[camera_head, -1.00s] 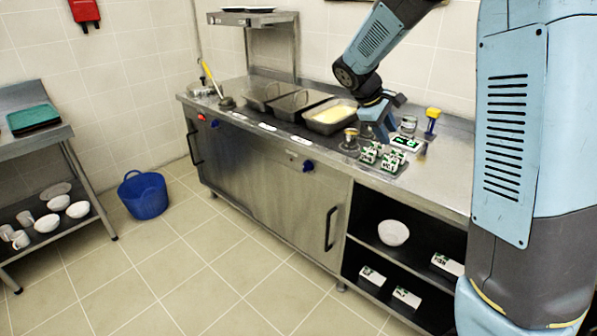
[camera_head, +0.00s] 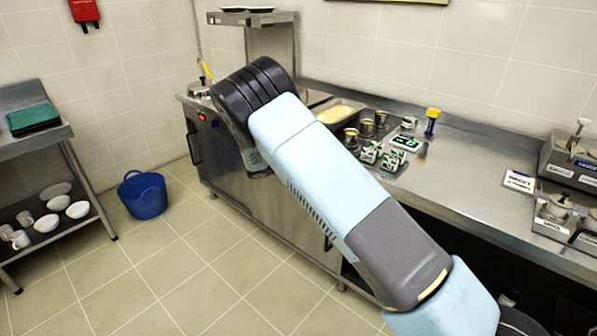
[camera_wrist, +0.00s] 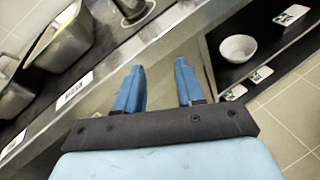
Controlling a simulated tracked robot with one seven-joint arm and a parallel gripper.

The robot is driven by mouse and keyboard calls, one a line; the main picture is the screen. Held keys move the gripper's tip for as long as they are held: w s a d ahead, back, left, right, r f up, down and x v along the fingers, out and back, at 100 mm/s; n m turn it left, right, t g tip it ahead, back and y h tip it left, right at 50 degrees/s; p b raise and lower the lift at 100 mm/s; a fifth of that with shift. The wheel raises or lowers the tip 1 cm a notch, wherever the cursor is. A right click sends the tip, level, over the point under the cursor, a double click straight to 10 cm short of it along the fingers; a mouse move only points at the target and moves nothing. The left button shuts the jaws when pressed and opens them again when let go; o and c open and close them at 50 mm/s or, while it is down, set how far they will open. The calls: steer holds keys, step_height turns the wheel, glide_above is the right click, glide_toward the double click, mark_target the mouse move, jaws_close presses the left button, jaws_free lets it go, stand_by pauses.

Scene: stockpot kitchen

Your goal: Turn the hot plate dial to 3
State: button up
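A blue dial (camera_head: 214,123) shows on the steel counter's front at the left, next to a lit red light (camera_head: 201,117). A second blue dial on the cabinet front is hidden behind my arm in the head view. My gripper (camera_wrist: 160,64) shows in the wrist view with two blue fingers apart and nothing between them. It points at the counter's front edge and the open shelf. No dial is visible in the wrist view. In the head view my arm hides the gripper fingers.
Steel pans (camera_wrist: 65,37) sit in the counter top. A white bowl (camera_wrist: 238,48) stands on the open shelf. Spice tins and small green-white boxes (camera_head: 369,152) stand on the counter. A blue bucket (camera_head: 142,194) is on the floor, with clear tiles around it.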

steer(key=a+f+n+t+y, duration=0.1)
steer(key=a+f+n+t, duration=0.55)
steer(key=a+f, duration=0.5)
steer(key=x, duration=1.3)
steer(key=shift+w, duration=0.4)
steer(key=shift+n+g, duration=0.25)
steer(key=shift+c, duration=0.3)
